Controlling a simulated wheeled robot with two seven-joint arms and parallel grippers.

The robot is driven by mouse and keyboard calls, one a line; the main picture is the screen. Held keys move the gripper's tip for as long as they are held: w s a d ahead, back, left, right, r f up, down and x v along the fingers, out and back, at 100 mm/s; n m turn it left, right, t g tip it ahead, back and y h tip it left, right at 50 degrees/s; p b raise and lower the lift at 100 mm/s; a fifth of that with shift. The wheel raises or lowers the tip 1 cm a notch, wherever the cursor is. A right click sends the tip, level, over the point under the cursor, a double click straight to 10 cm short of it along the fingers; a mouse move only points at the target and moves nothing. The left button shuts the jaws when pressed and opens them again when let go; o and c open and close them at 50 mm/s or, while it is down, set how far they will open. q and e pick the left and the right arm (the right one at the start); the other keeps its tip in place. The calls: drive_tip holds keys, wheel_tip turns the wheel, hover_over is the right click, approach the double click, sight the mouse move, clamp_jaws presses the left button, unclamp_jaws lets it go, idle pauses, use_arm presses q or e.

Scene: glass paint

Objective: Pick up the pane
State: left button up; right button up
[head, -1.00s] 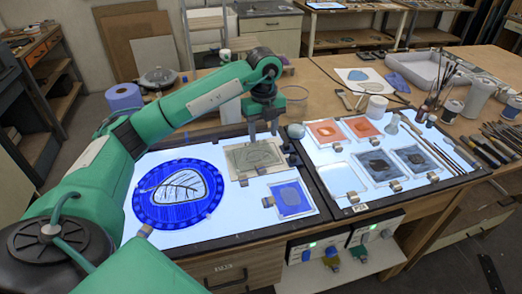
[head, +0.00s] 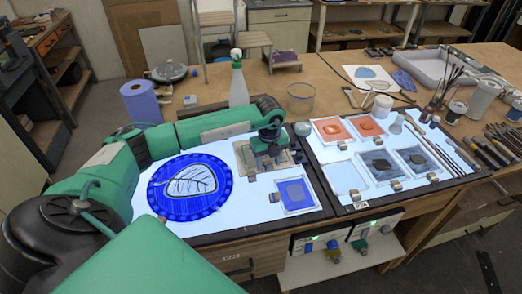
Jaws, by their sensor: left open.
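A beige-grey pane (head: 243,155) with a faint drawing lies on the left lit panel (head: 215,222), toward its right back. My left gripper (head: 268,163) points down over this pane, open, with its fingers low and close to it; the gripper hides part of the pane. I cannot tell whether the fingertips touch it. A blue pane (head: 296,195) with a grey patch lies just in front, with a small metal block at its left edge. A large round blue piece with a leaf drawing (head: 190,187) lies to the left. My right gripper is out of view.
The right lit panel (head: 345,204) bears orange panes (head: 332,129), dark grey panes (head: 380,165) and a clear pane (head: 346,177). Behind my arm stand a spray bottle (head: 238,84), a blue roll (head: 140,101) and a clear cup (head: 301,98). Brushes and tools crowd the right.

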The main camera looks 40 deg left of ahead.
use_arm(q)
drive_tip(key=shift+f, duration=0.1)
clamp_jaws()
idle(0.3)
